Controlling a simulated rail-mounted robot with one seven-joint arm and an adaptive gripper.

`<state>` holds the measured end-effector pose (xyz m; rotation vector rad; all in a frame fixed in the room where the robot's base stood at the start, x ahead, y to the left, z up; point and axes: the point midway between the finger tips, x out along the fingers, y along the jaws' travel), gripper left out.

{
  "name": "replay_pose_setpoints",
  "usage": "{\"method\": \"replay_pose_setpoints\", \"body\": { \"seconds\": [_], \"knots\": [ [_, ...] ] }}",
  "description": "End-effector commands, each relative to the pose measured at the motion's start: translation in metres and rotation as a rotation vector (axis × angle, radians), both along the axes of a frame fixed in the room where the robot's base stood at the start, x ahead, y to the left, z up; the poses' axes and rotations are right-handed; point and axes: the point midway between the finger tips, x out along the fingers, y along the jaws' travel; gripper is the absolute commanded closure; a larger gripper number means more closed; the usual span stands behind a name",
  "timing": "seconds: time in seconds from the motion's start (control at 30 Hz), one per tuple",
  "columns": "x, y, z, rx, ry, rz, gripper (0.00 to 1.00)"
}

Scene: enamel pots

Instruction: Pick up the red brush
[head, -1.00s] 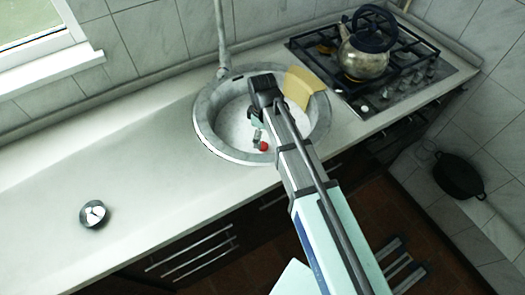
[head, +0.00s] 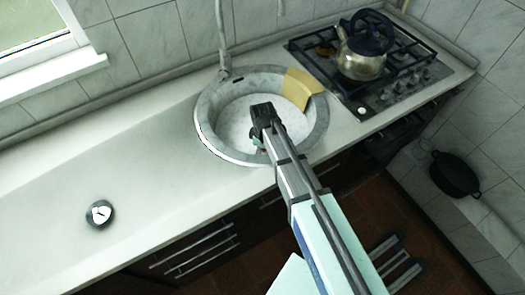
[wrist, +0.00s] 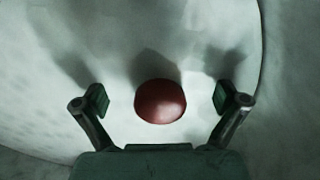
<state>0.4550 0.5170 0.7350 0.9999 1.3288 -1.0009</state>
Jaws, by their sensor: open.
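The red brush shows in the wrist view as a rounded dark red end (wrist: 160,101), inside the pale sink basin. The rest of the brush cannot be made out. My gripper (wrist: 160,98) is open, with one finger to each side of the red end and a visible gap on both sides. In the head view, my gripper (head: 258,144) is low over the near part of the round sink (head: 208,137). The brush is hidden there behind my gripper and arm.
A yellow cloth-like piece (head: 300,86) lies over the sink's back right rim. A kettle (head: 363,58) stands on the gas hob (head: 400,80) at right. A small round metal object (head: 100,214) sits on the left counter (head: 140,160), otherwise clear.

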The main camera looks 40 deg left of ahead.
Motion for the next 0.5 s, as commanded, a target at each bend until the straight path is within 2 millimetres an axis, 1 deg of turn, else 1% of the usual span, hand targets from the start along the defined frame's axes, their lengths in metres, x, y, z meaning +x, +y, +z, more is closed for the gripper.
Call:
{"method": "replay_pose_setpoints", "body": {
  "seconds": [0.13,0.33,0.37,0.4,0.47,0.5],
  "knots": [
    [0.0001,0.0002,-0.0068,0.0,-0.001,0.0,0.04],
    [0.0,0.0002,-0.0077,0.001,-0.001,0.0,0.04],
    [0.0,0.0002,-0.0077,0.001,-0.001,0.0,0.07],
    [0.0,0.0002,-0.0076,0.001,-0.001,0.0,0.21],
    [0.0,0.0001,-0.0076,0.001,-0.001,0.0,0.43],
    [0.0,0.0001,-0.0076,0.001,-0.001,0.0,0.57]
  ]
}}
